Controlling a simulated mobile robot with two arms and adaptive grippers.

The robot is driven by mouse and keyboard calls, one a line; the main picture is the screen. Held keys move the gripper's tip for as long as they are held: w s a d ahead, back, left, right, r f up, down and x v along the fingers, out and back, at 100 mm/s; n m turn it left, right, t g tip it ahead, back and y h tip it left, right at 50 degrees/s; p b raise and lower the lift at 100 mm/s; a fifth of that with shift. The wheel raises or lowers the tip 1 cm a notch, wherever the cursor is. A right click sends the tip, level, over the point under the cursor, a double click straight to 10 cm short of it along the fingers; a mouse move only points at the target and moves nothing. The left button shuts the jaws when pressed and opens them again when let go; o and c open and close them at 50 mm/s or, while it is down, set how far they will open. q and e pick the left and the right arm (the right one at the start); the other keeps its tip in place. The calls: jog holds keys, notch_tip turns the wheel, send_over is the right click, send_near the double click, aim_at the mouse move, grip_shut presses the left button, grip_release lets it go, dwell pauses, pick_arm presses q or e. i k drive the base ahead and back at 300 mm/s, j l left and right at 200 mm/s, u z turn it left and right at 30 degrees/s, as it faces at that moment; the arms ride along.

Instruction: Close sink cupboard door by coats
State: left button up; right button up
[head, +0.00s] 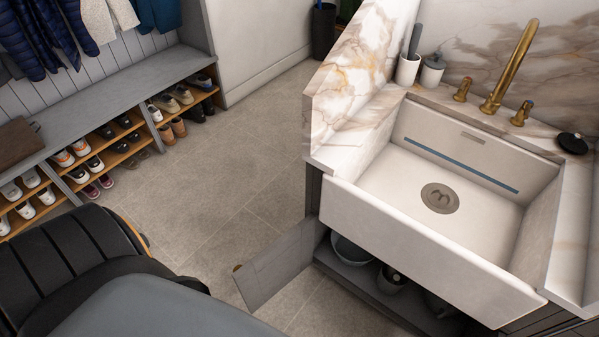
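The grey sink cupboard door (279,265) stands open below the sink, on the side toward the coats. It swings out from the cupboard's left edge over the floor, with a small brownish knob (237,268) at its free edge. The open sink cupboard (345,262) shows a grey bowl (351,250) and other containers inside, partly in shadow. The white sink (420,250) sits above it. The coats (60,30) hang at the upper left. Neither of my grippers is in view, and nothing is seen touching the door.
A grey boot bench (110,95) with several pairs of shoes on its shelves runs along the left. Tiled floor (215,185) is clear between bench and sink. A marble side panel (345,80) rises left of the sink. A dark bin (323,30) stands behind.

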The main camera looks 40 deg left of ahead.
aim_at(265, 275)
jog(key=j+z, duration=0.3)
jog(key=j, duration=0.15)
jog(key=k+j+z, duration=0.15)
jog(key=j+z, duration=0.15)
jog(key=k+j+z, duration=0.15)
jog(key=j+z, duration=0.15)
jog(key=j, duration=0.15)
jog(key=k+j, duration=0.15)
jog(key=j, duration=0.25)
jog(key=k+j, duration=0.2)
jog(key=j, duration=0.15)
jog(key=k+j+z, duration=0.1)
jog(key=j, duration=0.3)
jog(key=k+j, duration=0.4)
jog(key=j, duration=0.35)
jog(key=z, duration=0.05)
